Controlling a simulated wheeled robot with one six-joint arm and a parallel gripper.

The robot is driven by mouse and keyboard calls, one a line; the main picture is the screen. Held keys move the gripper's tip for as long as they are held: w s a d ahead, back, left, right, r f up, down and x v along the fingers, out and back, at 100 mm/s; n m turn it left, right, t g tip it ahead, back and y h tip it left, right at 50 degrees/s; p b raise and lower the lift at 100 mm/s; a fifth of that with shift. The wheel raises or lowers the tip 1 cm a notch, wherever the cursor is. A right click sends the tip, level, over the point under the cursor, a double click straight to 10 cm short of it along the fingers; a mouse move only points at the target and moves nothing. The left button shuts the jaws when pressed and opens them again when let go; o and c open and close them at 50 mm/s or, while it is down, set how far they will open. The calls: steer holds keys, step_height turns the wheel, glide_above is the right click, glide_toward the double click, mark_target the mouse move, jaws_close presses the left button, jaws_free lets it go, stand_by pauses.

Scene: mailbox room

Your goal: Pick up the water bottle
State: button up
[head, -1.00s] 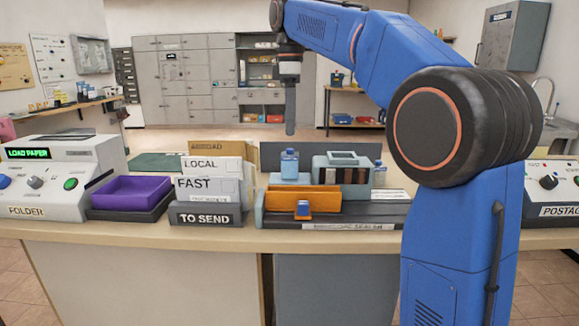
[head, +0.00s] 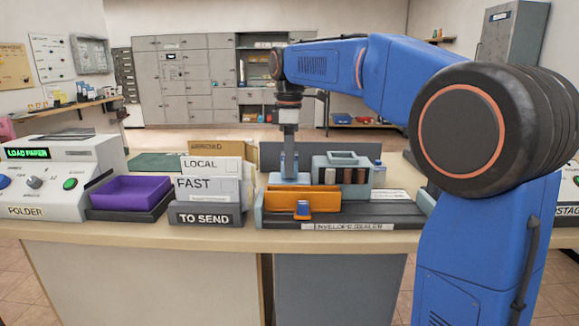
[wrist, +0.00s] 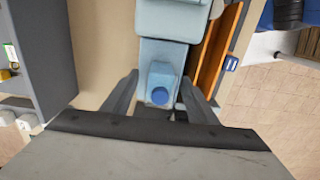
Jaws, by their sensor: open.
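My gripper is open and not closed on the bottle.
The orange tray (head: 300,199) of the envelope sealer (head: 350,215) lies just in front. A grey holder with rollers (head: 342,172) and a smaller bottle (head: 379,174) stand right. The envelope sorter (head: 208,188) and purple tray (head: 130,190) are left.

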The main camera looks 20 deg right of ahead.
steer(key=shift+c, duration=0.3)
steer(key=c, duration=1.1)
steer(key=shift+c, duration=0.2)
steer(key=shift+r, duration=0.1)
